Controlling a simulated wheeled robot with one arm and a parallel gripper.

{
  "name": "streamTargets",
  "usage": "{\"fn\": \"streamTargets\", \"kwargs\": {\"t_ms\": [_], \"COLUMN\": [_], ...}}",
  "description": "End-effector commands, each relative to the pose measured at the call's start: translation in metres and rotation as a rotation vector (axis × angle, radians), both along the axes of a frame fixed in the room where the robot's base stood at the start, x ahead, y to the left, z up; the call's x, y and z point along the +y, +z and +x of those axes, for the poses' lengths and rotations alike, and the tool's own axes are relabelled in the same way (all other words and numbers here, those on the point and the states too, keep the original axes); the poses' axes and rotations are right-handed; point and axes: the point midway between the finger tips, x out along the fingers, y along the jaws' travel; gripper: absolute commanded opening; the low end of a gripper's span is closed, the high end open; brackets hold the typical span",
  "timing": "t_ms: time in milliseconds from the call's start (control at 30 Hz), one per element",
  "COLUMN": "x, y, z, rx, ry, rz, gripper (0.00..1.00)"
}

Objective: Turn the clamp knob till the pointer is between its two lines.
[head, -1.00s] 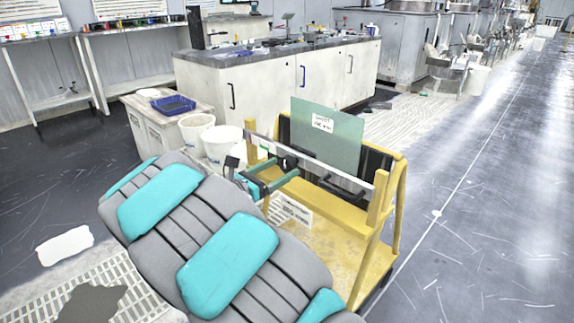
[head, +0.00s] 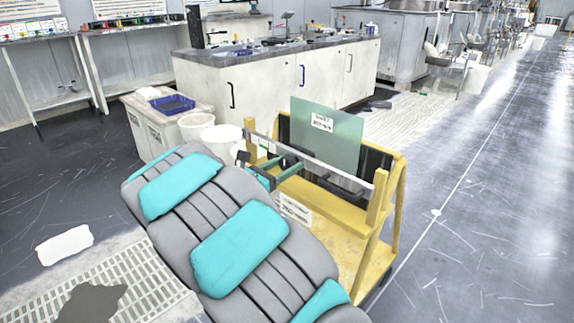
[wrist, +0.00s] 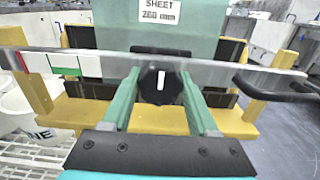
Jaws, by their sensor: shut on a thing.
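The black clamp knob (wrist: 151,88) is in the middle of the wrist view, on a pale bar (wrist: 225,76). A white mark on its face stands nearly upright. My gripper (wrist: 160,84) is shut on the knob, one green finger on each side. In the head view my gripper (head: 280,171) reaches the bar of the yellow cart. At the bar's left is a strip with red, white and green fields (wrist: 64,64).
The yellow cart (head: 340,232) carries a green sheet (head: 327,135) with a label, upright behind the bar. A black handle (wrist: 270,90) sticks out right of the knob. White buckets (head: 221,139) stand left of the cart. The floor at right is clear.

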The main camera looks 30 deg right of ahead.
Motion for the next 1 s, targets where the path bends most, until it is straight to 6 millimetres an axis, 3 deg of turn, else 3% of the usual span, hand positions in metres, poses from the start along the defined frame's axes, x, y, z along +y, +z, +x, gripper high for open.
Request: {"fn": "streamTargets", "kwargs": {"t_ms": [33, 333, 667, 1000], "x": [-0.0001, -0.0002, -0.0003, -0.001], "y": [-0.0001, -0.0001, -0.0026, -0.0053], "z": [-0.0002, -0.0002, 0.0001, -0.0004], "rx": [0.0, 0.0, -0.05, -0.277], "ry": [-0.001, -0.001, 0.0, -0.001], "rz": [0.0, 0.0, 0.018, 0.099], "gripper": [0.37, 0.04, 0.04, 0.04]}}
